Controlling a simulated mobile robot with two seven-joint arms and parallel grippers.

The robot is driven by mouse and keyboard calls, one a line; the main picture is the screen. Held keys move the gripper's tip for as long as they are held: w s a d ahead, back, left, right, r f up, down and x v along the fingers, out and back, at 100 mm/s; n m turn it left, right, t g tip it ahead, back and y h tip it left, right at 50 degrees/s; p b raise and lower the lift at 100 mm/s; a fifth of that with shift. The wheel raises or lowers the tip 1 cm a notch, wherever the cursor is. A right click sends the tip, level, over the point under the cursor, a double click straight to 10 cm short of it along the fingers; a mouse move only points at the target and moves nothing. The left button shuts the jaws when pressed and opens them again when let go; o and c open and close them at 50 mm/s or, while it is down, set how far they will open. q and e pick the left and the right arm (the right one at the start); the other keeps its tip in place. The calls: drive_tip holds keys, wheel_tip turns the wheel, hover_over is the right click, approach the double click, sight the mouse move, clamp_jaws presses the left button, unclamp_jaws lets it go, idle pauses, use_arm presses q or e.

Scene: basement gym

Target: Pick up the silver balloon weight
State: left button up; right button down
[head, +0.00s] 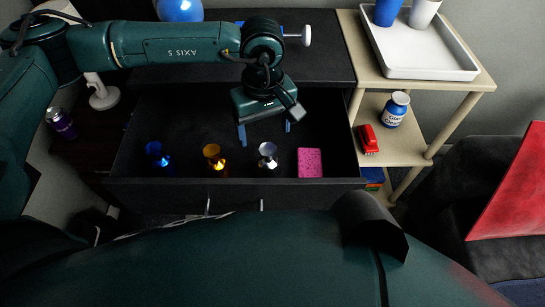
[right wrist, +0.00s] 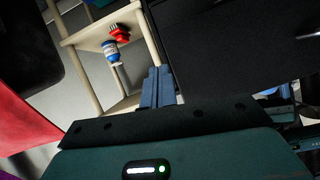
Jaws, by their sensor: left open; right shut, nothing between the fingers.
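The silver balloon weight (head: 268,155) stands in the open black drawer (head: 215,115) in the head view, between a gold balloon weight (head: 215,157) and a pink sponge-like block (head: 310,162). A blue balloon weight (head: 157,154) stands at the drawer's left. My left gripper (head: 265,133) points down over the drawer, behind and close above the silver weight. Its blue fingers are apart, with nothing seen between them. My right gripper (right wrist: 158,88) shows in the right wrist view, its blue fingers together and empty, away from the weights.
A light wood shelf (head: 408,145) on the right holds a white tray (head: 415,55) with cups, a blue-and-white jar (head: 395,109) and a red toy-like object (head: 368,139). A purple can (head: 62,123) stands at left. A dark seat with a red cushion (head: 515,190) is at right.

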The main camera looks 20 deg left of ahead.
sight(265, 151)
use_arm(q)
drive_tip(key=f, duration=0.6)
drive_tip(key=shift+s+f, duration=0.2)
drive_tip(key=shift+w+d+f+p, duration=0.1)
drive_tip(key=shift+d+f+p, duration=0.05)
drive_tip(key=shift+f, duration=1.2)
drive_tip(key=shift+w+d+f+p, duration=0.1)
drive_tip(key=shift+d+f+p, duration=0.05)
drive_tip(key=shift+f, duration=1.15)
drive_tip(key=shift+c, duration=0.5)
drive_tip(key=c, duration=1.1)
